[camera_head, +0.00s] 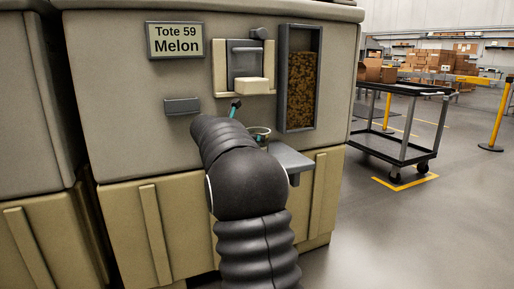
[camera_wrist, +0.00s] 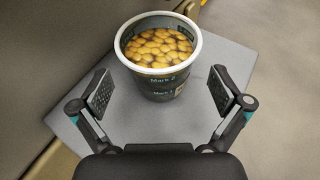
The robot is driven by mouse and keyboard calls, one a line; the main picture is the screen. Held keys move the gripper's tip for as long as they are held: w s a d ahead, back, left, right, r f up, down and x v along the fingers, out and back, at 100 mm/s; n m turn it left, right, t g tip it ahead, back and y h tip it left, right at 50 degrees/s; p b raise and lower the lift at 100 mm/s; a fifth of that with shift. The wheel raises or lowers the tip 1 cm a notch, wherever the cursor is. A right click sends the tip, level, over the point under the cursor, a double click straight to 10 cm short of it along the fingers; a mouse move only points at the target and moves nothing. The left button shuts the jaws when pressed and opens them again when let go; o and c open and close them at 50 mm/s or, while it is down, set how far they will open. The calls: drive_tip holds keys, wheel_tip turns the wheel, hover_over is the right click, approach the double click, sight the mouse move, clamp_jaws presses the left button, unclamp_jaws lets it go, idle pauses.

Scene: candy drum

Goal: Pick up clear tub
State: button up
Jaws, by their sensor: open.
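The clear tub (camera_wrist: 159,84) stands upright on a small grey shelf (camera_wrist: 66,120) in the wrist view. It has a pale rim and a dark printed band, and it holds many yellow-brown candies. In the head view only part of the tub (camera_head: 260,131) shows past my arm, above the shelf (camera_head: 290,160). My gripper (camera_wrist: 162,90) is open, with one finger pad on each side of the tub and a gap between each pad and the tub's wall. In the head view my gripper is mostly hidden behind my arm.
The drum's front carries a "Tote 59 Melon" sign (camera_head: 176,40), a dispenser chute (camera_head: 249,86) and a window of brown candy (camera_head: 301,88). A grey handle (camera_head: 182,105) juts out at left. A black cart (camera_head: 402,125) stands at right, with open floor before it.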

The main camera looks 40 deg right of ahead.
drive_tip(key=shift+x, duration=3.15)
drive_tip(key=shift+r, duration=0.1)
drive_tip(key=c, duration=1.2)
